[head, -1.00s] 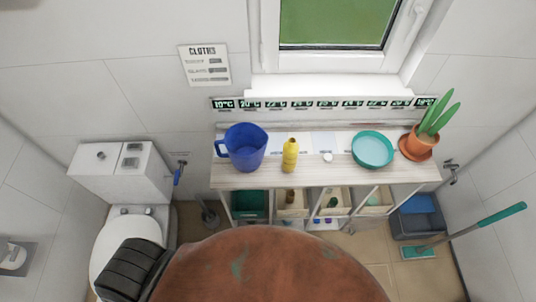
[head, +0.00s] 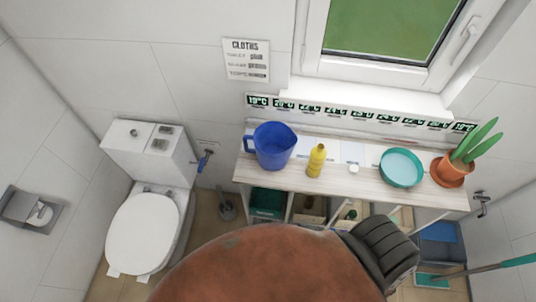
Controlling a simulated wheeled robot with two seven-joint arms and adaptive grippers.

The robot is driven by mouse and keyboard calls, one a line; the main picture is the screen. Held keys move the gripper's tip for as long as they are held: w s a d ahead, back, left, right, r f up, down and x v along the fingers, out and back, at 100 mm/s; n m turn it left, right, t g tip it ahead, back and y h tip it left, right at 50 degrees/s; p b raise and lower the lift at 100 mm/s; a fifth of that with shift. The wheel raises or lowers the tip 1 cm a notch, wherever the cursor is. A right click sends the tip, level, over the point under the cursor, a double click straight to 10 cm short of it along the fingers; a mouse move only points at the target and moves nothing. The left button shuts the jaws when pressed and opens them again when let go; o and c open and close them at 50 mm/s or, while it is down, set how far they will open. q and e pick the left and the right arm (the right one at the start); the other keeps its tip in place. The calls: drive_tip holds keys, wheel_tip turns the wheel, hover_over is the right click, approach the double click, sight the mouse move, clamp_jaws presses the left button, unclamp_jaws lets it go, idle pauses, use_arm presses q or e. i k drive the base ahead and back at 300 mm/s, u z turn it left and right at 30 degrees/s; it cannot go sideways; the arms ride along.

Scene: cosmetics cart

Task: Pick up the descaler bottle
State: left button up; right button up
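A yellow bottle (head: 316,160) stands upright on the top of the pale wooden shelf unit (head: 345,185), between a blue jug (head: 274,148) and a small white round item (head: 353,169). I cannot read a label on it, so I cannot tell whether it is the descaler bottle. A brown bottle (head: 308,203) and a dark green one (head: 351,214) show partly in the compartments below.
A teal bowl (head: 401,168) and a potted plant (head: 452,170) stand on the right of the shelf top. A white toilet (head: 142,230) is at the left. The window (head: 392,35) is above.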

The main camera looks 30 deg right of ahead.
sight(318, 154)
drive_tip(key=u, duration=0.6)
drive_tip(key=k, duration=1.4)
drive_tip(key=z, duration=2.4)
